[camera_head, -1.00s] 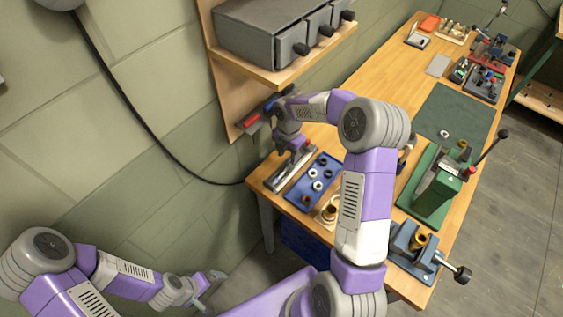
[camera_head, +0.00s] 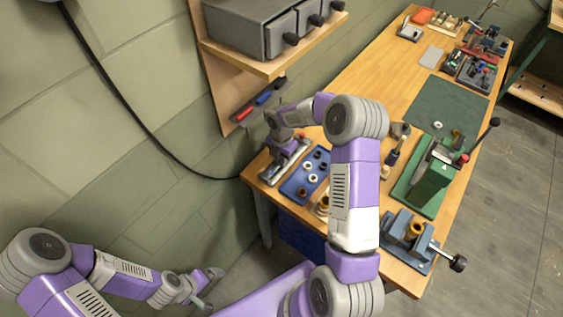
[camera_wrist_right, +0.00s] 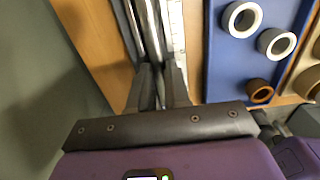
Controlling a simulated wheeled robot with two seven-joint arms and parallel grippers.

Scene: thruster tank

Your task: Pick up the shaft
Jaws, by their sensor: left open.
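A bright metal shaft (camera_wrist_right: 150,25) lies lengthwise in a long grey holder at the near left end of the bench. The holder (camera_head: 270,177) shows in the head view, partly covered by my right wrist. My right gripper (camera_wrist_right: 158,72) points down at the shaft, with one finger on each side of it. The wrist view does not show clearly whether the fingers press on it. In the head view the right gripper's tips are hidden behind its own wrist. My left gripper (camera_head: 212,288) is open and empty, low at the left, away from the bench.
A blue tray (camera_head: 292,190) with several rings sits just right of the holder. A green press (camera_head: 432,180) and a blue-grey vise (camera_head: 405,240) stand further right. A shelf with drawers (camera_head: 265,60) overhangs the back. The dark green mat (camera_head: 455,100) is mostly clear.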

